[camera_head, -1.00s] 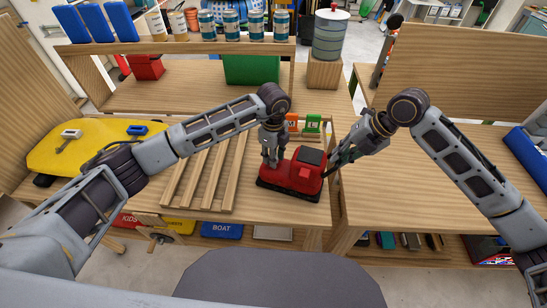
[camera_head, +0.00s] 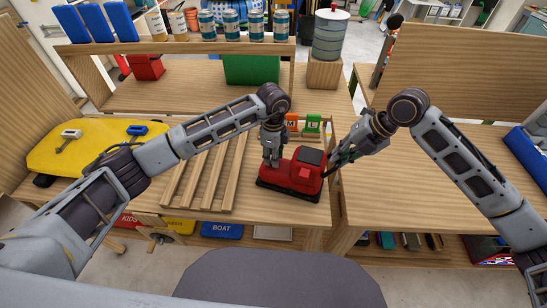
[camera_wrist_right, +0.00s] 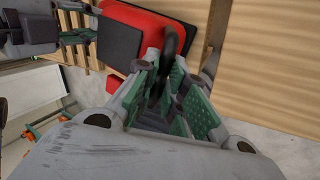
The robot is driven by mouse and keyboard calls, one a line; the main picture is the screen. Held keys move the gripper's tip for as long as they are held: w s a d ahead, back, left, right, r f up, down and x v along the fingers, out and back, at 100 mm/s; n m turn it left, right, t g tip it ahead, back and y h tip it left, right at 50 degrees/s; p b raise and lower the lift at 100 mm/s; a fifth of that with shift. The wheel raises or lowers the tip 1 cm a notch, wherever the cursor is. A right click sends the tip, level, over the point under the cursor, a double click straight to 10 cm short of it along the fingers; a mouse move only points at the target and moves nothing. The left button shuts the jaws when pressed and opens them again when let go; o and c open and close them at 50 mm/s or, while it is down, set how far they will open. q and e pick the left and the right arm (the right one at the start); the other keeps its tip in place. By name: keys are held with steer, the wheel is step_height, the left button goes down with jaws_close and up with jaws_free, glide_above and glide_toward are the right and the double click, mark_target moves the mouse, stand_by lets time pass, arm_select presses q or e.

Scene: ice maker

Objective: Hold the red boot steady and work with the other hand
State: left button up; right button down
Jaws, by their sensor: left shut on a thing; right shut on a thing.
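The red boot (camera_head: 307,176), with a black panel on top and a black sole, lies at the front edge of the wooden table. It also shows at the top of the right wrist view (camera_wrist_right: 150,20). My left gripper (camera_head: 271,163) points down at the boot's left end and is shut on it; its fingertips are partly hidden. My right gripper (camera_head: 330,168) is at the boot's right end. In the right wrist view its green-padded fingers (camera_wrist_right: 168,85) are shut on a dark, curved part (camera_wrist_right: 172,45) beside the boot. I cannot tell whether that part is joined to the boot.
A slatted wooden rack (camera_head: 210,172) lies left of the boot. Orange (camera_head: 291,122) and green (camera_head: 313,123) labelled blocks stand just behind it. A gap separates this table from the right table (camera_head: 420,185), whose near top is clear. Bins (camera_head: 222,230) sit below.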

arm_select(q)
steer(key=shift+a, duration=0.1)
stand_by(0.3)
steer(key=shift+n, duration=1.8)
steer(key=shift+n, duration=1.7)
